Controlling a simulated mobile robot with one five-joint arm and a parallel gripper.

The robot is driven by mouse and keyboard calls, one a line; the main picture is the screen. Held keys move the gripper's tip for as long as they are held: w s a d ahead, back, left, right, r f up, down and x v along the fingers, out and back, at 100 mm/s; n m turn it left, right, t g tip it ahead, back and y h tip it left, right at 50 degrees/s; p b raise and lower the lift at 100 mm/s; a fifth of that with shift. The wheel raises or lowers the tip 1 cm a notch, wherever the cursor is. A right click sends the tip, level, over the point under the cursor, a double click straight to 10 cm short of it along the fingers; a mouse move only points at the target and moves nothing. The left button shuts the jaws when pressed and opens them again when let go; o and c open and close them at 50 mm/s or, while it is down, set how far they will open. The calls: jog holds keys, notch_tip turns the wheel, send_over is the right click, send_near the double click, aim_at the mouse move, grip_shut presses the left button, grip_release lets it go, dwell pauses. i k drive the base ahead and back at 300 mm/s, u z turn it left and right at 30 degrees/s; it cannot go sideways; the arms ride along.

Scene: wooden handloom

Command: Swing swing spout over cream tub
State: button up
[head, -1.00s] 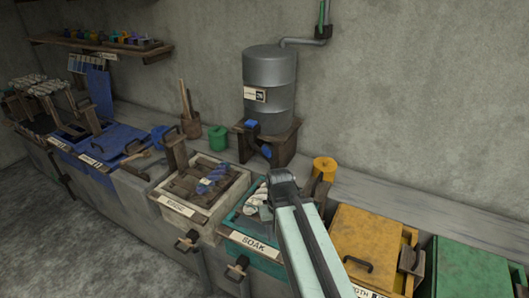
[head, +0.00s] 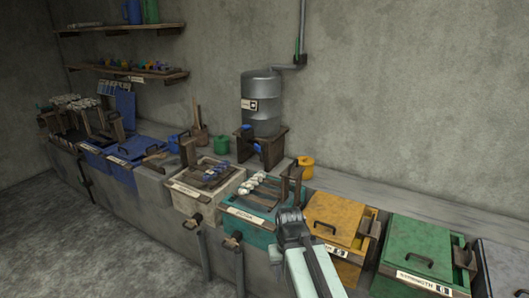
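The metal tank (head: 262,100) stands on a wooden stand against the wall. Small blue parts (head: 252,146) show below it; they look like the tap and spout, but are too small to tell which way the spout points. The cream tub (head: 183,203) is left of the tank, in front of the shelf, with a wooden rack and bluish skeins in it. My gripper (head: 291,218) is in front of the teal tub, right of and nearer than the cream tub, apart from the tank. I see it from behind, so its fingers are hidden.
The teal tub (head: 240,226) holds white skeins. Yellow (head: 338,218) and green (head: 420,248) lidded tubs stand right of my arm. Blue tubs (head: 122,160) are at left. Free floor lies front left.

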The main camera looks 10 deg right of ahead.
aim_at(256, 149)
jog(key=u, duration=0.4)
jog(key=i, duration=0.9)
jog(key=u, duration=0.6)
jog(key=i, duration=1.35)
jog(key=z, duration=0.35)
